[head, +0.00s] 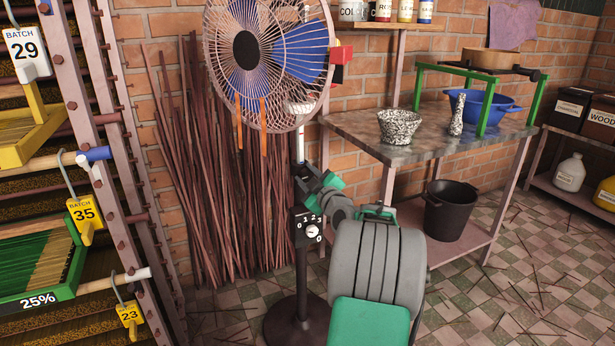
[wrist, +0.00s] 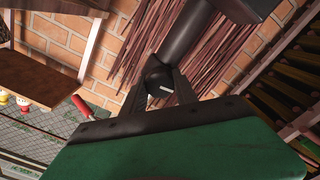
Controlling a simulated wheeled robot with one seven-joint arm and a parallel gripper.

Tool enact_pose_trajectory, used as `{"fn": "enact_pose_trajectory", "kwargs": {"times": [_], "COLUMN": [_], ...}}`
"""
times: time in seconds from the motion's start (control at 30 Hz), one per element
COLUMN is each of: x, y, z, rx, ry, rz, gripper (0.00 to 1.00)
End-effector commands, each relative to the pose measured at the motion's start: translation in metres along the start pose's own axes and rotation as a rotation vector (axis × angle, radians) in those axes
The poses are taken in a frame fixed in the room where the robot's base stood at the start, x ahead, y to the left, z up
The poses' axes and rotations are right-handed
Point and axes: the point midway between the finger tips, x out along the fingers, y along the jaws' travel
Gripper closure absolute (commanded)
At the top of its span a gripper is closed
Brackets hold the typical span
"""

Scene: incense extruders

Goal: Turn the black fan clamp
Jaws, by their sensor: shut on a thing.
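The black fan clamp (wrist: 157,80) is a round knob with a white mark, on the dark pole of the standing fan (head: 268,55). In the wrist view it sits between the two fingers of my gripper (wrist: 160,90), which is shut on it. In the head view my gripper (head: 309,179) reaches the pole from the right, above the control box (head: 308,226) with its numbered dial. There my gripper hides most of the clamp. The white mark on the clamp lies slanted in the wrist view.
A rack with tagged trays (head: 40,250) stands at left. Thin brown sticks (head: 215,170) lean on the brick wall behind the fan. A workbench (head: 435,135) with bowls stands at right, a black bucket (head: 450,210) on its lower shelf. Loose sticks lie on the floor.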

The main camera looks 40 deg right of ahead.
Motion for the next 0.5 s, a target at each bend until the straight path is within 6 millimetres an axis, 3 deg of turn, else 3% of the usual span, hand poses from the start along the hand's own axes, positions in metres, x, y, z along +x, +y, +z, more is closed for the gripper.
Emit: {"fn": "enact_pose_trajectory", "kwargs": {"times": [0.3,0.5], "x": [-0.0001,-0.0002], "y": [0.0,-0.0001], "z": [0.0001,0.0001], "rx": [0.0,0.003], "ry": [0.0,0.0], "rz": [0.0,0.0], "gripper": [1.0,1.0]}}
